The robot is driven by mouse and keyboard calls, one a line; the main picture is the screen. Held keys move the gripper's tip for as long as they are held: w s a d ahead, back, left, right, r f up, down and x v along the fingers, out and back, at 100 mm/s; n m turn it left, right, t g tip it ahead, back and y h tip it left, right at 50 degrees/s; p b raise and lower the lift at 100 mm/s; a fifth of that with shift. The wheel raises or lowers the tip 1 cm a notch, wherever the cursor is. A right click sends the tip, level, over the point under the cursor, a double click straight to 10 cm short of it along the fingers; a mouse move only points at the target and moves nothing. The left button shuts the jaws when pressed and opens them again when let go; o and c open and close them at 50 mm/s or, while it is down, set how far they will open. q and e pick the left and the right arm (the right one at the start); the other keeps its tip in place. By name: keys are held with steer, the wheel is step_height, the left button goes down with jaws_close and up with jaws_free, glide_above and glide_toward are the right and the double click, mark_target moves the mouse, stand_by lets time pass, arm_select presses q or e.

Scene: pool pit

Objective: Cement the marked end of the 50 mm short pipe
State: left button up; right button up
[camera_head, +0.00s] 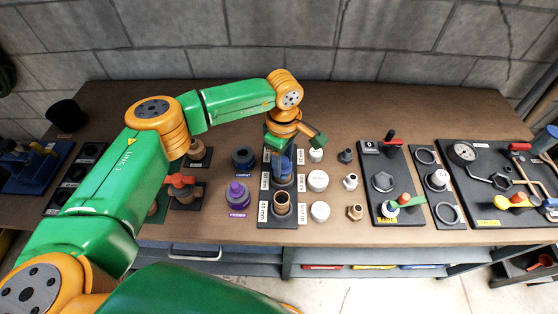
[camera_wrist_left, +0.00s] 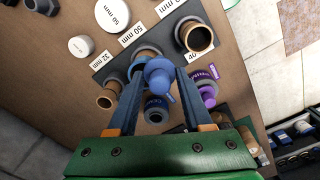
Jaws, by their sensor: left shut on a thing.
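My left gripper (camera_head: 284,154) is shut on a blue cap (camera_wrist_left: 158,76), which shows between its two fingers (camera_wrist_left: 160,68) in the left wrist view. In the head view the blue cap (camera_head: 282,167) is over the middle place of the black pipe rack (camera_head: 263,209). A grey ring (camera_wrist_left: 150,52) shows behind the cap, beside the "50 mm" label. The 50 mm pipe is mostly hidden there, and I cannot make out its mark or whether the cap's applicator touches it. The blue cement can (camera_head: 243,158) stands open left of the rack. My right gripper is not in view.
A purple primer can (camera_head: 237,196) stands in front of the cement can. A brown pipe (camera_head: 282,203) stands at the rack's front. White caps (camera_head: 318,181) and fittings stand right of the rack. A valve board (camera_head: 390,212) lies beyond them.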

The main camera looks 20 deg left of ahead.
arm_select(q)
steer(key=shift+w+d, duration=0.15)
steer(key=shift+d, duration=0.15)
steer(key=shift+s+d+r, duration=0.15)
steer(key=shift+s, duration=0.45)
step_height(320, 180, up, 3)
steer(key=shift+f+p, duration=0.1)
steer(key=shift+p, duration=0.85)
steer(key=shift+r, duration=2)
